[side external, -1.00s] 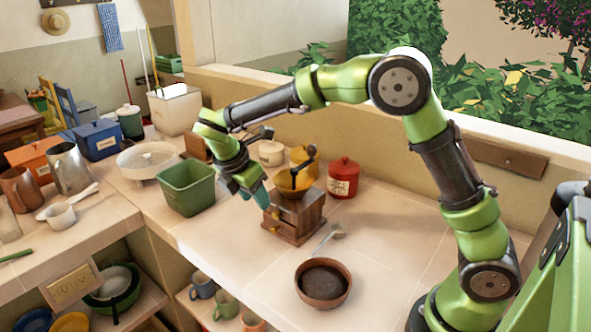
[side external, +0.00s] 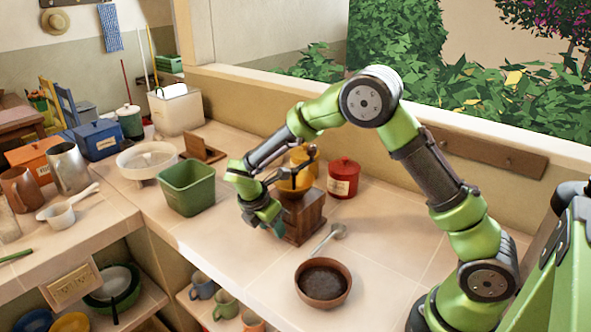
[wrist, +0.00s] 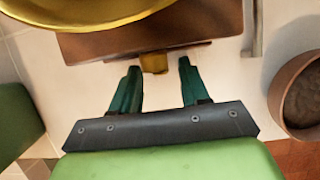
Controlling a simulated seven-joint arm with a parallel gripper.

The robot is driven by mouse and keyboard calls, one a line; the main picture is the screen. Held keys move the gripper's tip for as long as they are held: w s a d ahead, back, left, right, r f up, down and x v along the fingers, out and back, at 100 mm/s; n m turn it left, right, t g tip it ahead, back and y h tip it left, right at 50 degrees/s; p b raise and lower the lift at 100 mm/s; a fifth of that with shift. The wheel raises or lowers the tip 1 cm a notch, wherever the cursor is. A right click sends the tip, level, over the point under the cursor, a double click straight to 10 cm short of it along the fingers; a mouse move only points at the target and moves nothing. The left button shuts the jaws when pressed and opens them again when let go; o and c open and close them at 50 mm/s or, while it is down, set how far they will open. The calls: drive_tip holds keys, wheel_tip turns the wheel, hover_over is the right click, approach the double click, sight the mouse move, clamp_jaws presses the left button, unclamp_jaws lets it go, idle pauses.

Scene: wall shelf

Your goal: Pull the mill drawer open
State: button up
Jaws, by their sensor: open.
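The coffee mill (side external: 306,217) is a brown wooden box with a yellow bowl (side external: 294,182) on top, standing upright on the counter. In the wrist view, the mill's box (wrist: 200,32) fills the top, partly under the yellow bowl (wrist: 75,14). A small brass-coloured drawer knob (wrist: 154,63) sticks out from its front. My gripper (wrist: 154,75) is open, with its two dark green fingertips on either side of the knob and a gap to each side. In the side view, my gripper (side external: 277,226) is low at the mill's front left and hides the drawer face.
A brown bowl with dark contents (side external: 323,283) and a metal spoon (side external: 328,238) lie right of the mill. A green bin (side external: 187,188) stands to the left, and a red canister (side external: 343,178) behind.

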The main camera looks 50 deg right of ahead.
clamp_jaws()
drive_tip(key=a, duration=0.6)
drive_tip(key=shift+a, duration=0.35)
unclamp_jaws()
drive_tip(key=shift+r, duration=0.1)
